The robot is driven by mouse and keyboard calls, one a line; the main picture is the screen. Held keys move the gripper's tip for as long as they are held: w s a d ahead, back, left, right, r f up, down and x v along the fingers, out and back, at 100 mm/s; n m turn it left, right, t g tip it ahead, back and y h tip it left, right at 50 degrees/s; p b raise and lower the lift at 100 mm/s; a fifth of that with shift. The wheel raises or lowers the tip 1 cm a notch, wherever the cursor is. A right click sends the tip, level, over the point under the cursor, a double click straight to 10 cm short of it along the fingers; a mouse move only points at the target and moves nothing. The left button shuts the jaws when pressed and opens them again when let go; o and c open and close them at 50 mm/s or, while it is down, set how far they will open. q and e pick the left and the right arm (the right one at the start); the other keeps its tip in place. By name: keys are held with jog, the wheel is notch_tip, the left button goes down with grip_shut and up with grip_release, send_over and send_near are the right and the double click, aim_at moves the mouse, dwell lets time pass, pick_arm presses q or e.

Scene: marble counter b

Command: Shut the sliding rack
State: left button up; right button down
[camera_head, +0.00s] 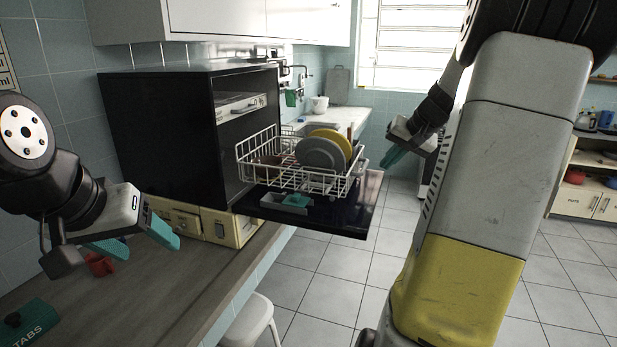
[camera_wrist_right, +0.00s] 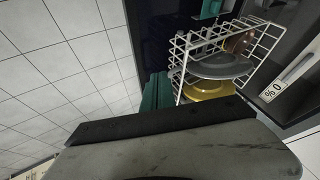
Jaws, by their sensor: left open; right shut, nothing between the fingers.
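The sliding rack (camera_head: 310,183) is a white wire basket, pulled out of the black dishwasher (camera_head: 160,140) over its lowered door (camera_head: 340,219). It holds a grey plate (camera_head: 320,154), a yellow plate (camera_head: 334,138) and a brown item. My right gripper (camera_head: 391,157) is shut and empty, right of the rack's outer end and apart from it in the head view. In the right wrist view its teal fingers (camera_wrist_right: 156,93) appear beside the rack (camera_wrist_right: 180,68); contact cannot be told. My left gripper (camera_head: 133,242) is open and empty above the counter at left.
A red mug (camera_head: 99,264) and a dark green TABS box (camera_head: 30,326) are on the counter (camera_head: 150,300) below my left gripper. A grey-teal tray (camera_head: 286,203) lies on the lowered door. A white stool (camera_head: 252,320) stands below. The tiled floor around the door's outer end is open.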

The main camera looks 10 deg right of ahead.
jog(key=x, duration=1)
jog(key=shift+w, duration=0.15)
jog(key=w+a, duration=0.2)
jog(key=a, duration=0.1)
jog(key=shift+w+f, duration=0.1)
jog(key=shift+w+a, duration=0.1)
